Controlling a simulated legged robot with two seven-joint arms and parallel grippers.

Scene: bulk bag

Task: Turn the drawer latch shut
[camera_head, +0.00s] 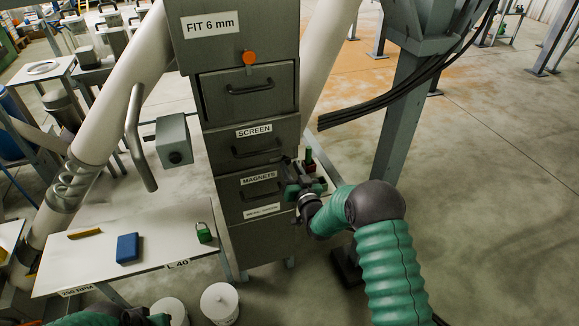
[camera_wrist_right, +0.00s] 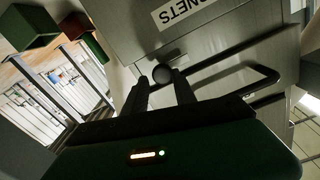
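The grey cabinet has stacked drawers. The drawer marked MAGNETS (camera_head: 235,190) has a dark bar handle, which also shows in the right wrist view (camera_wrist_right: 262,78). A small dark round knob (camera_wrist_right: 162,73) sits by that drawer's edge, probably part of its latch. My right gripper (camera_head: 291,172) is at the right side of this drawer. In the right wrist view its two fingers (camera_wrist_right: 160,82) stand apart, with the knob between or just beyond their tips; contact is unclear. An orange knob (camera_head: 249,57) sits above the top drawer (camera_head: 247,100). My left gripper (camera_head: 145,317) is cut off at the bottom edge.
A white table (camera_head: 75,258) at left holds a blue block (camera_head: 127,248) and a green padlock-like item (camera_head: 203,232). A grey box (camera_head: 174,140) juts out left of the cabinet. A steel post (camera_head: 398,120) with black cables stands at right. White buckets (camera_head: 219,303) stand below.

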